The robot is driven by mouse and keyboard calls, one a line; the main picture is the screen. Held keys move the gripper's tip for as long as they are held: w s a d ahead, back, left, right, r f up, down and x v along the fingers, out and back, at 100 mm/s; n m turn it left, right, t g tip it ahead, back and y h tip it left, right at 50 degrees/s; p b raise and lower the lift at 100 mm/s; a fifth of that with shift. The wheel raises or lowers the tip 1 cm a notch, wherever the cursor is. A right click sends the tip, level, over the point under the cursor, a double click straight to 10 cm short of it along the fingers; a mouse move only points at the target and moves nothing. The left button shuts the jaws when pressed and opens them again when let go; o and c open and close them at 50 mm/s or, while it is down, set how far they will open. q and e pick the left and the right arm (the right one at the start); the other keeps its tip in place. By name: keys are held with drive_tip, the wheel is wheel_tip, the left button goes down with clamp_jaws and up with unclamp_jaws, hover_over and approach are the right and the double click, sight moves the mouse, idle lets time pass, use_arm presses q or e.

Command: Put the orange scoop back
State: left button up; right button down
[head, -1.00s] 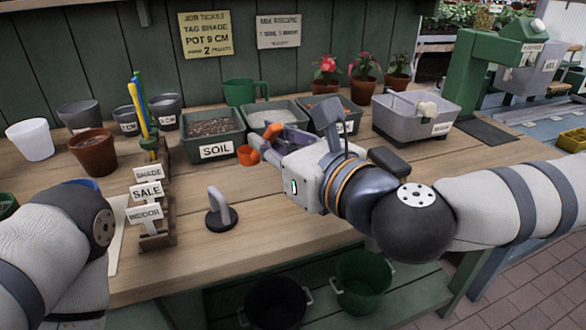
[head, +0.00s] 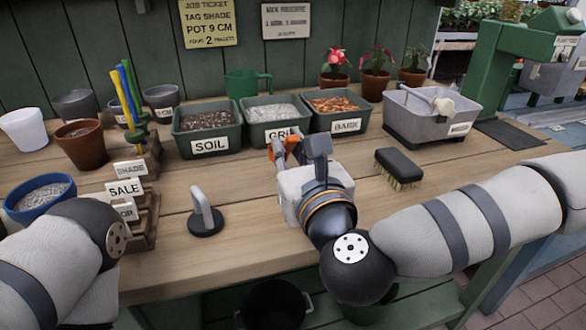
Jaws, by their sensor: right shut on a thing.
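The orange scoop (head: 277,146) is in the head view, just in front of the GRIT bin, partly hidden by my gripper. My right gripper (head: 285,153) is shut on it, with the wrist pointing away from me toward the bins. It holds the scoop above the wooden bench, by the front of the GRIT bin (head: 272,134). I cannot tell whether scoop and bin touch. The SOIL bin (head: 209,146) stands to the left and the BARK bin (head: 347,124) to the right. Part of my left arm shows at lower left, but its gripper is out of view.
A grey tub (head: 425,125) stands right of the bins. A brush (head: 399,166) lies before it. A grey upright handle on a round base (head: 205,215) stands on the bench. Sign holders (head: 145,215), pots and a blue bowl (head: 40,196) crowd the left.

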drive_tip(key=shift+w+d+f, duration=0.2)
drive_tip(key=shift+w+f, duration=0.1)
drive_tip(key=shift+f, duration=0.05)
drive_tip(key=shift+w+d+f+b, duration=0.1)
drive_tip(key=shift+f+b, duration=0.05)
drive_tip(key=shift+f, duration=0.8)
drive_tip(key=shift+w+f+b, duration=0.1)
drive_tip(key=shift+f+b, duration=0.05)
drive_tip(key=shift+f, duration=0.75)
drive_tip(key=c, duration=1.6)
unclamp_jaws()
drive_tip(key=shift+o, duration=0.2)
drive_tip(key=shift+r, duration=0.35)
drive_tip(key=v, duration=1.2)
drive_tip(key=shift+f+p, duration=0.15)
drive_tip(key=shift+p, duration=0.15)
drive_tip(key=shift+f, duration=0.1)
